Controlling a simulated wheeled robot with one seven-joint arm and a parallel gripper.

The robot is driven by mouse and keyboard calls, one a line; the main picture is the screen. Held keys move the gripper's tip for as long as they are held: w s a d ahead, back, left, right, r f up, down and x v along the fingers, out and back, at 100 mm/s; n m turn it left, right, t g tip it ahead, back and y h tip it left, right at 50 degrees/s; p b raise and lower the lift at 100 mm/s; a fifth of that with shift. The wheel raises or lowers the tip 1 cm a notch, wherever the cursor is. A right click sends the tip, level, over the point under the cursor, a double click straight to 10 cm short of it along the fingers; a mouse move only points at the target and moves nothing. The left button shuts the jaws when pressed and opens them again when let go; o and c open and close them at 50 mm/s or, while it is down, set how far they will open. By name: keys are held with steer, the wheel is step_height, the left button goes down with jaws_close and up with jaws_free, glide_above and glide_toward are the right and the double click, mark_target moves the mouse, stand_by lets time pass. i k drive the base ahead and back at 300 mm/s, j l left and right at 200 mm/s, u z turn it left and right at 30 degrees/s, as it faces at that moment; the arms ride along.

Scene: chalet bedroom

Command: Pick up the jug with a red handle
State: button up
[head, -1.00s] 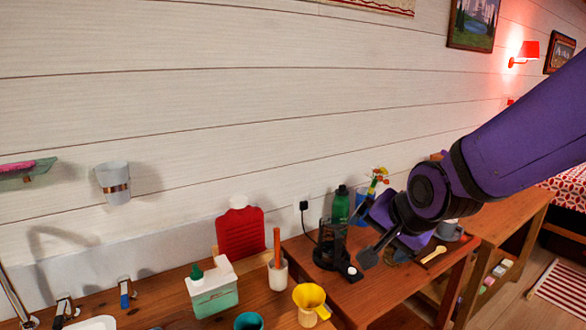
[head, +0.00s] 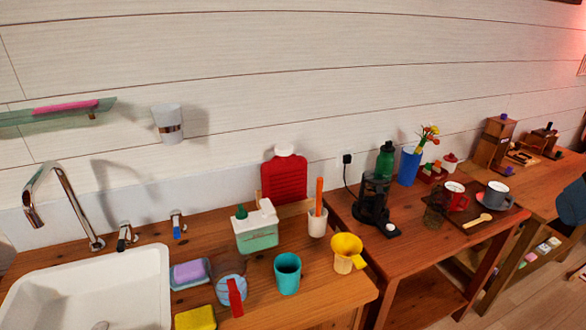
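The jug with a red handle (head: 229,289) stands on the wooden counter, just right of the sink. Its body looks blue-grey, and its red handle (head: 236,298) points toward the front edge of the counter. A teal cup (head: 287,273) stands close to its right. My gripper is not in view now.
A white sink (head: 90,290) with a chrome tap (head: 50,205) is at left. A sponge holder (head: 189,274) and yellow sponge (head: 195,318) flank the jug. Behind are a soap box (head: 257,230) and red canister (head: 285,180); a yellow-topped cup (head: 347,252) stands at right.

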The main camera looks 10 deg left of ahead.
mark_target(226, 266)
steer(key=u, duration=1.3)
